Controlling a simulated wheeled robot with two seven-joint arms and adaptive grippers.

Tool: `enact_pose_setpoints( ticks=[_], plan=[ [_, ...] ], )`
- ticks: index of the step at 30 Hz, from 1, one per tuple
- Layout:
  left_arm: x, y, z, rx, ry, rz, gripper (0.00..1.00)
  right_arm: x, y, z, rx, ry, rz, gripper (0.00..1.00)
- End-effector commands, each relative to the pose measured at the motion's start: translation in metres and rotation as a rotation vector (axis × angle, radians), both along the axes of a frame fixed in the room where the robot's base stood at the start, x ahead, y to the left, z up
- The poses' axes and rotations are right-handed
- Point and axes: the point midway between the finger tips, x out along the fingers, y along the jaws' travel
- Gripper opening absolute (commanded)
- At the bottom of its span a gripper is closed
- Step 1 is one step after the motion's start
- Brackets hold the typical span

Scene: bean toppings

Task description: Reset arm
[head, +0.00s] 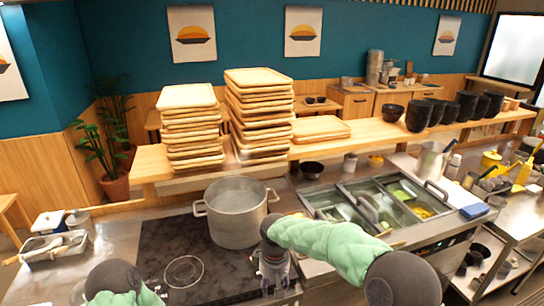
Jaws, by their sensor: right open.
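My right arm reaches in from the lower right in a green sleeve. My right gripper (273,284) points down in front of the cooktop's right edge, just right of and nearer than the large steel pot (237,222). It is open and I see nothing between its fingers, though they are small in view. Of my left arm, only a dark joint and a bit of green sleeve show at the bottom left. My left gripper is out of view. The pot stands on the black cooktop (160,245) at its back right.
A topping station (345,228) with metal bins and lids stands right of the pot. Tall stacks of wooden trays (190,130) stand on the shelf behind. Several black cups (418,115) line the shelf at right. A utensil container (50,252) sits at left. The cooktop's left part is clear.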

Motion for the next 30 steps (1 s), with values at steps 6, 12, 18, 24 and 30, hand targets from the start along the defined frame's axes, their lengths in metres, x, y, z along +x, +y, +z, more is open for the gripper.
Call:
enact_pose_setpoints(
  ticks=[6, 12, 18, 24, 30],
  plan=[
    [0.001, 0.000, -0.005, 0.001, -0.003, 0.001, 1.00, -0.007, -0.006, -0.043, 0.042, 0.024, -0.041, 0.49],
    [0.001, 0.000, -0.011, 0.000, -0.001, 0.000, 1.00, -0.022, -0.014, -0.096, 0.100, 0.051, -0.104, 0.49],
    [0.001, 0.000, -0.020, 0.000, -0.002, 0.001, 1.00, -0.054, -0.028, -0.169, 0.181, 0.088, -0.222, 0.49],
    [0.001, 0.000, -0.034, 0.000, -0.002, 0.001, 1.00, -0.119, -0.051, -0.258, 0.277, 0.129, -0.448, 0.49],
    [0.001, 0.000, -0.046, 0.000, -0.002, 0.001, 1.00, -0.191, -0.074, -0.312, 0.323, 0.138, -0.697, 0.49]
  ],
)
